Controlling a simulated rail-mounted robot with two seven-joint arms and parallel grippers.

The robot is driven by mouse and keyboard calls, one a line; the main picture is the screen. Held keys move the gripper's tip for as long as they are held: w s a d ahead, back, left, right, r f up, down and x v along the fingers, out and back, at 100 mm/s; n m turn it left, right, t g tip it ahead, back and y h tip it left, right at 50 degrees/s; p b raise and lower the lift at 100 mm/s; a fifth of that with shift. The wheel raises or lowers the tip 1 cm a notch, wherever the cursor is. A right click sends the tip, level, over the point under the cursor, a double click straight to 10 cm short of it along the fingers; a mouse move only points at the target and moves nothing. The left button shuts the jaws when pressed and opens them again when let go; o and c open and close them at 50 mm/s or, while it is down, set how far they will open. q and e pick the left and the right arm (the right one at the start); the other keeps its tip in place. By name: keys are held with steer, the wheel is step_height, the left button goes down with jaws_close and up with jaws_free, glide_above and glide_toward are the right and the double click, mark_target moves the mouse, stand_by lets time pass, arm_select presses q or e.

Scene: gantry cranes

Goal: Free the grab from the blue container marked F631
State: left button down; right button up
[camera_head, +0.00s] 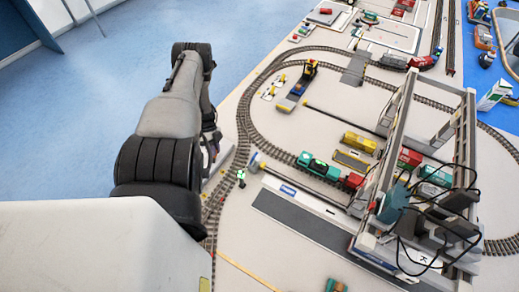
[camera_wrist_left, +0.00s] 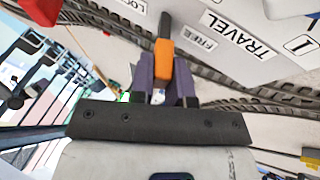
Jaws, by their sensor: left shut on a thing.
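My left gripper (camera_wrist_left: 163,75) is shut on an orange lever (camera_wrist_left: 163,50), with its purple-grey fingers on either side of it in the left wrist view. A pale panel (camera_wrist_left: 285,66) beside the lever carries the labels LOCK, FREE and TRAVEL. In the head view my left gripper (camera_head: 212,147) is mostly hidden by its own arm, near the left edge of the model layout. The grey gantry crane (camera_head: 392,137) stands at the right, with a teal block (camera_head: 393,203) at its near side. I cannot make out the mark F631 or clearly identify the grab. My right gripper does not show.
Railway track (camera_head: 245,115) loops around the layout. A teal locomotive (camera_head: 318,166) and a yellow wagon (camera_head: 359,142) stand left of the crane. Dark cables (camera_head: 443,205) hang about the crane's right side. Blue floor (camera_head: 90,110) lies open at the left.

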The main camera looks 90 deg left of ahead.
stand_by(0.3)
arm_select(q)
steer(key=c, duration=1.1)
jaws_free()
steer(key=v, duration=1.3)
steer(key=shift+w+a+r, duration=0.1)
steer(key=shift+a+r, duration=0.1)
steer(key=shift+a, duration=0.2)
